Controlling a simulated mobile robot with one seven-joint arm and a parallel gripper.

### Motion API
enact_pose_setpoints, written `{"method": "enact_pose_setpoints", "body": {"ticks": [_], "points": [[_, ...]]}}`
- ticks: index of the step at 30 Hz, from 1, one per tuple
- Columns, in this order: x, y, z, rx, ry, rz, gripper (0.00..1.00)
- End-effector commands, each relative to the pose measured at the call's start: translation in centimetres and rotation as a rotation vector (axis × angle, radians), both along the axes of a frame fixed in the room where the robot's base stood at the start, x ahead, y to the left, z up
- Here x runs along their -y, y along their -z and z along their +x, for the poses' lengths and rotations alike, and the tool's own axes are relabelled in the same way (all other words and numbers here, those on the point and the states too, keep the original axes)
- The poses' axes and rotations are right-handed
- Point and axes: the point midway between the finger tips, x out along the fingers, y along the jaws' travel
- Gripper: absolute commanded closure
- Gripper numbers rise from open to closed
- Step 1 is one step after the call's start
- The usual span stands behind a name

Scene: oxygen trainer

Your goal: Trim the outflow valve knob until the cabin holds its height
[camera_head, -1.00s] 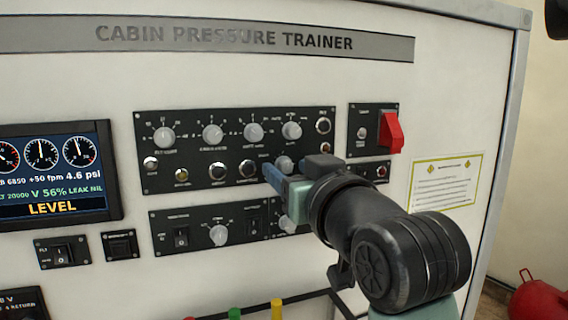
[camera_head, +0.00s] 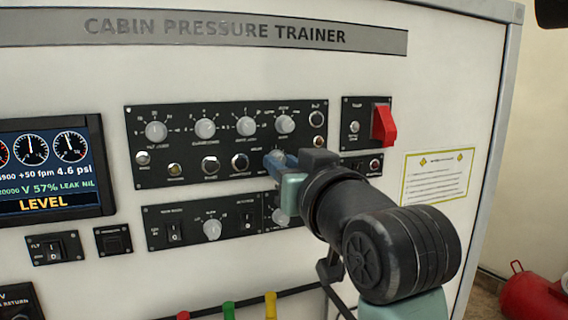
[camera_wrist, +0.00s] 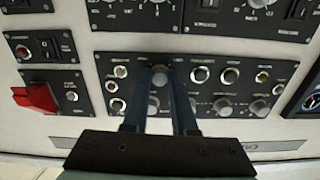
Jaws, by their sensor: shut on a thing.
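The outflow valve knob (camera_wrist: 159,77) is a round grey knob on the lower row of the main black panel. In the wrist view my gripper (camera_wrist: 160,74) has its two blue fingers on either side of it, shut on it. In the head view the fingers (camera_head: 284,161) reach the panel from the right and partly hide the knob. Its label is too small to read. The display (camera_head: 48,165) at left shows LEVEL, +50 fpm, 4.6 psi, V 57% and LEAK NIL; its left edge is cut off.
A red guarded switch (camera_head: 383,124) stands out right of the panel. Other knobs, such as the upper-row knob (camera_head: 285,123), sit close around my fingers. A lower switch panel (camera_head: 190,226) lies beneath. Coloured plugs (camera_head: 229,309) show at the bottom edge.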

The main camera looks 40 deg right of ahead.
Motion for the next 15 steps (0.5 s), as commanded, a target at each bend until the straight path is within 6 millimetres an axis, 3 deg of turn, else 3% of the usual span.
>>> {"method": "enact_pose_setpoints", "body": {"ticks": [5,6,10,15], "points": [[-0.03,-0.06,0.00,0.001,-0.001,-0.002,1.00],[-0.03,-0.07,-0.01,0.001,-0.001,-0.002,0.67],[-0.02,-0.06,-0.02,0.001,-0.001,-0.002,0.45],[-0.01,-0.05,-0.02,0.000,0.000,-0.002,0.45]]}}
